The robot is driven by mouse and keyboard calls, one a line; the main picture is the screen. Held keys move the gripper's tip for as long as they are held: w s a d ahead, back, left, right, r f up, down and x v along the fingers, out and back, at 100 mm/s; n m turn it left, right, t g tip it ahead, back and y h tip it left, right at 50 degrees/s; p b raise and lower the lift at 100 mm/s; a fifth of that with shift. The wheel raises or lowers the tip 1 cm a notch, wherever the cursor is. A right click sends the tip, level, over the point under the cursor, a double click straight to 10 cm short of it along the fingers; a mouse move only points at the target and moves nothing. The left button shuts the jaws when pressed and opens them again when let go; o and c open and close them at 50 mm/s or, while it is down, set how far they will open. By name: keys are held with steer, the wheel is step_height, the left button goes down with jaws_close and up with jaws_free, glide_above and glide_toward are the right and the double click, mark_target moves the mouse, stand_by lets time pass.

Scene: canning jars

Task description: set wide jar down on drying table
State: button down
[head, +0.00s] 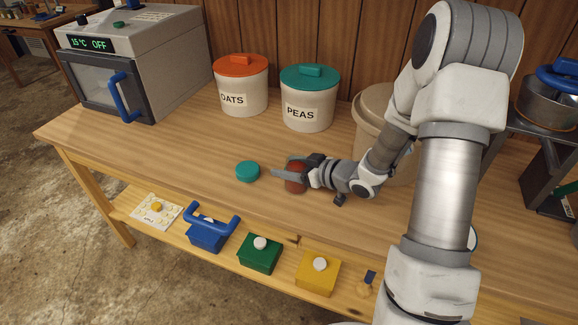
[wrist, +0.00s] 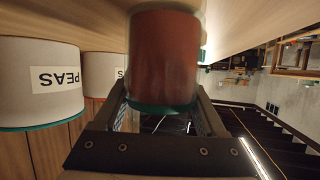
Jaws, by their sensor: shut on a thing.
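The wide jar (head: 295,178) is dark red-brown, and my gripper (head: 287,174) is shut around it over the wooden table (head: 185,150). In the wrist view, which is upside down, the jar (wrist: 165,60) stands between both fingers (wrist: 160,112), with a green band at its top end. Its base is close to the wood; I cannot tell whether it touches. The fingers hide part of the jar in the head view. I cannot tell which surface is the drying table.
A teal round lid (head: 247,171) lies just left of the jar. The OATS canister (head: 240,88) and PEAS canister (head: 307,100) stand behind, with a beige bucket (head: 372,110) to the right. An oven (head: 150,60) is at the far left. The table's left part is clear.

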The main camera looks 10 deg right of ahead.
jaws_free()
steer(key=shift+d+r, duration=0.15)
steer(key=shift+r, duration=0.1)
steer(key=p+v, duration=0.2)
steer(key=v, duration=0.9)
steer(key=shift+s+d+p, duration=0.15)
steer(key=shift+s+p, duration=0.2)
steer(key=shift+s, duration=0.05)
steer(key=shift+r, duration=0.1)
